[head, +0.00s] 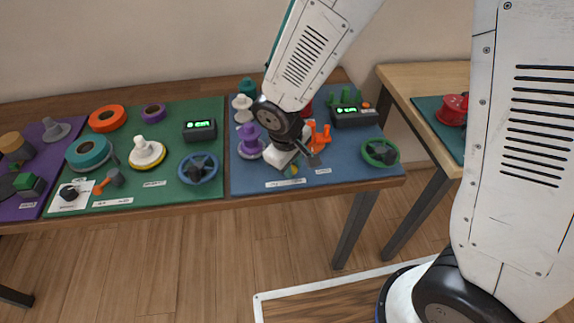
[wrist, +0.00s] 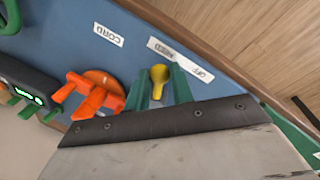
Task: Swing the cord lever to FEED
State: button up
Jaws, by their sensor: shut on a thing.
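The cord lever shows as a yellow rounded knob (wrist: 159,74) in the wrist view, between the two green fingers of my gripper (wrist: 160,82). My gripper is shut on it. In the head view my gripper (head: 291,168) is low over the front of the blue mat, and only a speck of yellow shows there. The white OFF/FEED label (wrist: 180,58) lies just beyond the knob in the wrist view, upside down. The knob is nearer its FEED end than its OFF end. The lever's base and pivot are hidden behind the gripper.
An orange pronged fitting (wrist: 97,92) stands close beside the fingers. A CORD label (wrist: 108,35) lies nearby. On the blue mat (head: 340,176) are a purple spool (head: 250,141), a green handwheel (head: 380,152) and a black display box (head: 354,116). A green mat with more parts lies left.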

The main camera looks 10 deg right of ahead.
jog(key=shift+w+d+n, duration=0.25)
jog(key=shift+d+n, duration=0.2)
jog(key=shift+n, duration=0.65)
jog(key=o, duration=0.9)
jog(key=shift+d, duration=0.1)
jog(key=shift+o, duration=0.2)
jog(key=shift+r, duration=0.1)
jog(key=r, duration=0.5)
jog(key=s+a+r, duration=0.1)
jog(key=r, duration=0.1)
jog(key=shift+s+r, duration=0.1)
jog(key=shift+r, duration=0.15)
